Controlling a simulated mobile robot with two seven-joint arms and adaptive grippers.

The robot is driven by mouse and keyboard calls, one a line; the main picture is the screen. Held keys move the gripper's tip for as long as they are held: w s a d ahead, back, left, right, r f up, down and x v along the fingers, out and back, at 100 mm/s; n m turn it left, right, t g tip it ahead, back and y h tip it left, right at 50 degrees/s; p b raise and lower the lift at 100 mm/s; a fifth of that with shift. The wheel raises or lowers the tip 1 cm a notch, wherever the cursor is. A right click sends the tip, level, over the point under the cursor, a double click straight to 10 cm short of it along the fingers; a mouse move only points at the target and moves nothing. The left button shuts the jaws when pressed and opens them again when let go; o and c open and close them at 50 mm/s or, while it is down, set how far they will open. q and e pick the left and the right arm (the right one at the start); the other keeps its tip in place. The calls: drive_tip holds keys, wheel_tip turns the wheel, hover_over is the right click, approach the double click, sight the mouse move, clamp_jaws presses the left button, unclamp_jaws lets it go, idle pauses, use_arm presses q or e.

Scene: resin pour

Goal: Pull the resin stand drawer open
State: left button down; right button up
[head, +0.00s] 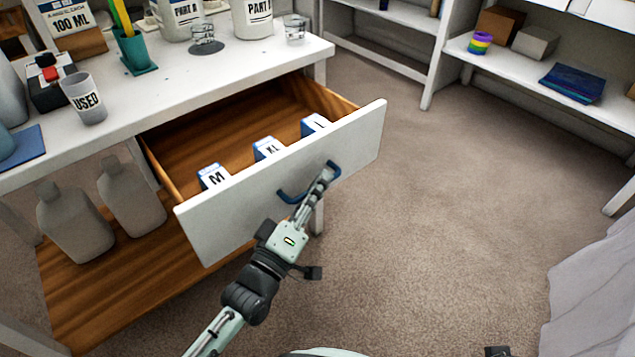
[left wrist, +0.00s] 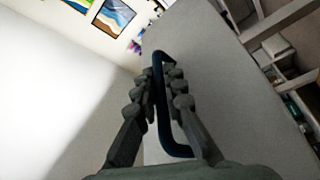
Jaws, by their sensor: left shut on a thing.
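The resin stand drawer (head: 285,181) has a white front and a wooden inside, and it stands well out from the stand (head: 215,92). Its blue bar handle (head: 285,195) is on the front face. My left gripper (head: 322,183) is at the handle, its fingers closed around the bar. In the left wrist view the dark blue handle (left wrist: 164,100) runs between the two fingers of the gripper (left wrist: 165,95). The drawer holds small white and blue boxes marked M (head: 213,177), XL (head: 268,147) and L (head: 315,124). My right gripper is not clearly seen.
Grey jugs (head: 75,222) stand on the lower shelf. White shelving (head: 530,62) is at the back right. The carpet (head: 450,210) right of the drawer is clear.

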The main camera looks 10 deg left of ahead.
use_arm(q)
drive_tip(key=c, duration=1.9)
unclamp_jaws()
drive_tip(key=shift+s, duration=0.1)
drive_tip(key=v, duration=0.7)
drive_tip(key=shift+s+a, duration=0.15)
